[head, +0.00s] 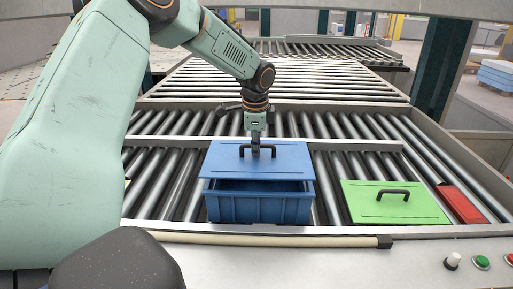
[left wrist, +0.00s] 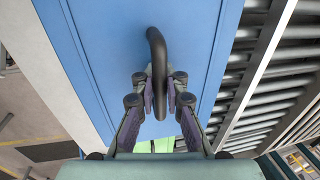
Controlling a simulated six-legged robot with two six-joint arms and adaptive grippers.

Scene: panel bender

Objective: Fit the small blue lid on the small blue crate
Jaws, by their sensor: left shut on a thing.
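The small blue lid (head: 278,158) is a flat panel with a dark handle, held above the small blue crate (head: 260,207) in the head view. A dark gap shows between the lid's front edge and the crate's rim. The lid looks set back and a little to the left of the crate. My left gripper (head: 256,148) is shut on the lid's handle from above. In the left wrist view, the fingers (left wrist: 160,98) close on both sides of the black handle (left wrist: 156,62), over the blue lid (left wrist: 110,50). My right gripper is not in view.
A green lid (head: 395,203) with a black handle lies on the rollers at the right, beside a red block (head: 461,204). Roller conveyor (head: 280,80) extends behind. A cream bar (head: 270,240) runs along the front edge, with push buttons (head: 482,261) at front right.

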